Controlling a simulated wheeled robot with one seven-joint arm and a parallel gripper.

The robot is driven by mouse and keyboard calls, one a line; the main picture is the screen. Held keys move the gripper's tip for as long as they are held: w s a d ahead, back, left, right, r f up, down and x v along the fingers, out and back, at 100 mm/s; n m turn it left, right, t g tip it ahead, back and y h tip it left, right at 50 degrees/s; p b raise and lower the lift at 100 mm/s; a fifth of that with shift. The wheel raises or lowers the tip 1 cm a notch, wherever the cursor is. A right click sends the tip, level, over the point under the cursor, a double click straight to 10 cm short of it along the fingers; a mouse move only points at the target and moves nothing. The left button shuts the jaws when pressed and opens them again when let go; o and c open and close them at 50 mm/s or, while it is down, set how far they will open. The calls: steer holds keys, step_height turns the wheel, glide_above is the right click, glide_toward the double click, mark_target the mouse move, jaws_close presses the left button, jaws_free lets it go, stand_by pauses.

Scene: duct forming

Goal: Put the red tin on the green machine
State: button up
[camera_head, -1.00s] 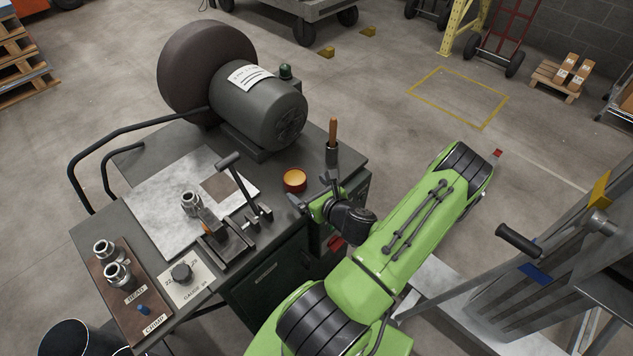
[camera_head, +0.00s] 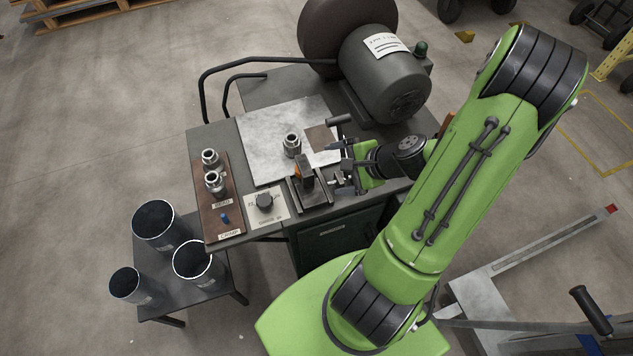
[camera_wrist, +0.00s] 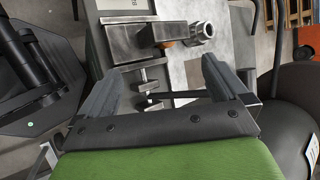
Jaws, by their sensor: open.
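The red tin is not visible in either current view; my arm covers that part of the bench in the head view. No bright green machine shows. The nearest match is a dark grey-green motor (camera_head: 385,85) with a large brown drum, standing at the back of the bench. My gripper (camera_head: 343,165) is over the bench's front, beside the toggle clamp, with its fingers pointing left. In the wrist view my gripper (camera_wrist: 165,78) is open, its fingers wide apart. The clamp's black lever (camera_wrist: 180,94) shows between them; I cannot tell whether they touch.
A metal fitting (camera_head: 292,144) stands on the pale sheet behind the clamp block (camera_head: 308,190). Several items, including two fittings, sit on the brown board (camera_head: 222,190) at left. A low stand (camera_head: 185,303) with three dark cylinders is at front left. Open floor lies further left.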

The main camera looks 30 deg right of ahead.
steer(key=s+a+r+n+g+h, duration=0.3)
steer(key=a+r+n+g, duration=0.1)
steer(key=a+r+n, duration=0.75)
steer(key=s+a+r+n+t+h, duration=0.1)
steer(key=s+a+r+n, duration=0.1)
steer(key=s+r+n, duration=0.5)
steer(key=shift+s+a+r+n+t, duration=0.35)
steer(key=shift+s+r, duration=0.3)
steer(key=shift+r, duration=0.15)
steer(key=shift+r, duration=0.3)
